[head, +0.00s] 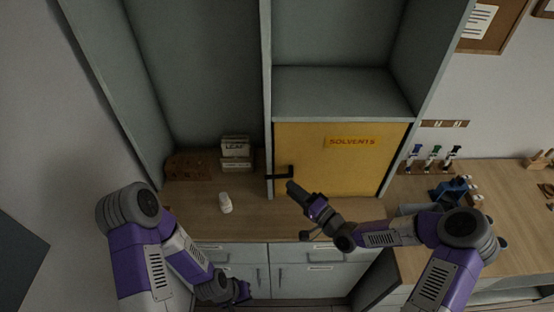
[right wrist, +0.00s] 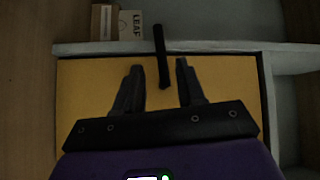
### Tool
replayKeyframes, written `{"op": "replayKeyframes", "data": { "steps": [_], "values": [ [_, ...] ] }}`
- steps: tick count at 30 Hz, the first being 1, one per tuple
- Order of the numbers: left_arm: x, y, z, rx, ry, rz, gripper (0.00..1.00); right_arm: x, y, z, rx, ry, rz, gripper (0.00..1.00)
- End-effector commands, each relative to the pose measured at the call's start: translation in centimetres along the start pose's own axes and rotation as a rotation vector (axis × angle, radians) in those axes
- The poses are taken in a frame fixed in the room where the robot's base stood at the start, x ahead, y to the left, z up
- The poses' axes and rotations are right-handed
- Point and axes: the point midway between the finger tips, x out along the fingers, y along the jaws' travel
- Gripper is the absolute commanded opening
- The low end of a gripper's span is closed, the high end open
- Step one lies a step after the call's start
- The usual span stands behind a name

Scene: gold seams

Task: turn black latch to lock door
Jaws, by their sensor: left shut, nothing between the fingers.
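The yellow door (head: 342,168) with its "SOLVENTS" label (head: 353,142) sits flush in the lower cabinet opening and looks closed. The black latch (head: 280,176) is at the door's left edge, with its bar lying roughly level across the frame post. In the right wrist view the latch (right wrist: 161,58) shows between the fingertips, with a gap on each side. My right gripper (head: 292,187) is open just in front of the latch; the same gripper (right wrist: 159,72) shows both fingers apart over the door. My left gripper (head: 243,291) is shut and empty, low in front of the drawers.
A white bottle (head: 225,203) stands on the wooden counter left of the door. Behind it are "LEAF" boxes (head: 236,150) and a brown wooden rack (head: 187,167). A blue device (head: 452,190) and several coloured-top pipettes (head: 432,155) are on the right counter.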

Motion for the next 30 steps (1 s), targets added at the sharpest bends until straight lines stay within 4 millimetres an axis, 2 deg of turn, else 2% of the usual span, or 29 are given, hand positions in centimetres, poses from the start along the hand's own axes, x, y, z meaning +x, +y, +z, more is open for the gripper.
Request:
{"op": "replayKeyframes", "data": {
  "steps": [5,12,16,21,27,28,30],
  "values": [
    [-0.3,0.1,0.1,0.000,-0.002,0.000,0.00,1.4,-0.1,0.1,-0.002,-0.002,-0.001,0.39],
    [-0.8,0.3,0.1,0.000,-0.002,0.000,0.00,5.3,-0.1,0.1,-0.002,-0.003,-0.001,0.39],
    [-1.0,0.3,0.1,0.000,-0.001,0.000,0.00,6.8,-0.1,0.1,-0.002,-0.002,0.001,0.39],
    [-1.1,0.4,0.1,0.000,-0.001,0.000,0.00,7.6,0.0,0.1,-0.001,-0.001,0.002,0.39],
    [-1.1,0.4,0.1,0.000,-0.001,0.000,0.00,7.6,0.0,0.1,-0.001,-0.001,0.002,0.39],
    [-1.1,0.4,0.1,0.000,-0.001,0.000,0.00,7.6,0.0,0.1,-0.001,-0.001,0.002,0.38],
    [-1.1,0.4,0.1,0.000,-0.001,0.000,0.00,7.5,0.0,0.1,-0.001,-0.001,0.002,0.27]
  ]
}}
